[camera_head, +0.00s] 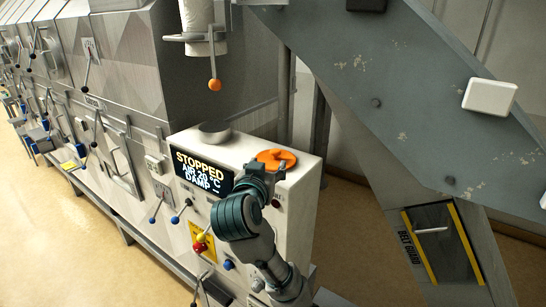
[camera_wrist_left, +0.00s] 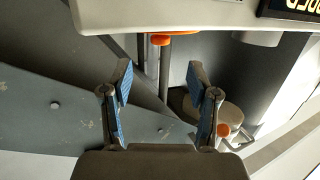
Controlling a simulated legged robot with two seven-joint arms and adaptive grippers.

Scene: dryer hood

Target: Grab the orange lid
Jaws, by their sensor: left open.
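The orange lid (camera_head: 284,155), with a raised grip on top, lies on the top of the white control cabinet (camera_head: 299,180). In the left wrist view only a thin orange strip of the lid (camera_wrist_left: 158,40) shows past the cabinet edge. My left gripper (camera_head: 268,172) is at the near edge of the cabinet top, just in front of the lid and partly covering it in the head view. In the left wrist view its blue-padded fingers (camera_wrist_left: 159,74) are spread apart with nothing between them. My right gripper is not in view.
A round grey dish (camera_head: 214,132) stands left of the lid. A lever with an orange ball (camera_head: 215,85) hangs above the cabinet. A large grey slanted beam (camera_head: 400,100) fills the right side. Levers and knobs stick out of the cabinet front.

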